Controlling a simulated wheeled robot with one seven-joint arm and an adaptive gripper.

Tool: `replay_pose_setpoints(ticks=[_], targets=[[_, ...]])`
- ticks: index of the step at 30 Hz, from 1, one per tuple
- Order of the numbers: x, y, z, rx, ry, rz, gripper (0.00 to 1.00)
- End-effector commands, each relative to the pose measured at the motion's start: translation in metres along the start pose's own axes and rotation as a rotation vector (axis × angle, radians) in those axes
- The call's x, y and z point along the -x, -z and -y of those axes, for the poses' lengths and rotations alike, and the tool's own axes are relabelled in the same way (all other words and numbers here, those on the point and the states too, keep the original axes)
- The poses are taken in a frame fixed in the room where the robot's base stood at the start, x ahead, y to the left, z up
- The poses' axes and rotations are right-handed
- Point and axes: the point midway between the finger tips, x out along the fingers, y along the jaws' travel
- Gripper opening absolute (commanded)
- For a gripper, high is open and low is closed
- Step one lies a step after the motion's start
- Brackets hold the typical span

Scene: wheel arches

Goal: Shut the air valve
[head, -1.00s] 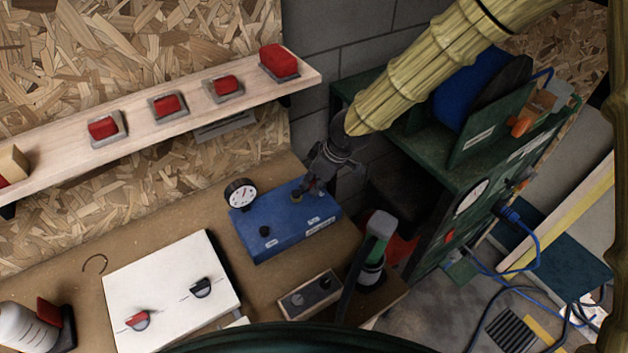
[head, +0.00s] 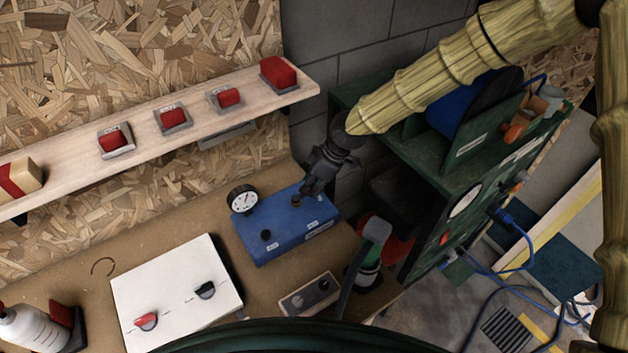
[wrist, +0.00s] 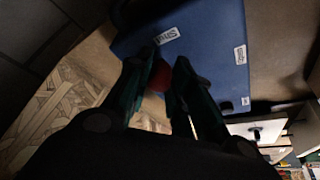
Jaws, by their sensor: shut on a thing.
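A blue box (head: 275,238) with a round dial gauge (head: 243,199) stands on the bench at the wall. It carries a dark knob (head: 266,234) at the left and a brownish fitting (head: 296,202) beside my gripper. My gripper (head: 312,189) points down at the box's back right part. In the wrist view the blue box (wrist: 205,55) has a label reading "Shut" (wrist: 167,36). There my gripper's fingers (wrist: 160,82) are shut on a red knob (wrist: 160,74); they hide part of it. I cannot tell how the knob joins the box.
A white panel (head: 175,285) with a red and a black knob lies left of the box. A small switch box (head: 310,293) and a dark bottle-like object (head: 368,258) stand in front. A shelf (head: 190,135) with red buttons runs above. A green cabinet (head: 440,170) stands right.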

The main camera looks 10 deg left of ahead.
Motion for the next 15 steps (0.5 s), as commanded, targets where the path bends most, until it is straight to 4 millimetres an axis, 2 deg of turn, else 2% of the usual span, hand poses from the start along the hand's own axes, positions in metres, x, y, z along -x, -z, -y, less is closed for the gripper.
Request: replay_pose_setpoints(ticks=[1,15], targets=[[0.0022,0.0068,-0.0001,0.018,0.006,-0.01,0.0],[0.0004,0.0078,-0.0019,0.054,0.017,-0.011,0.0]])
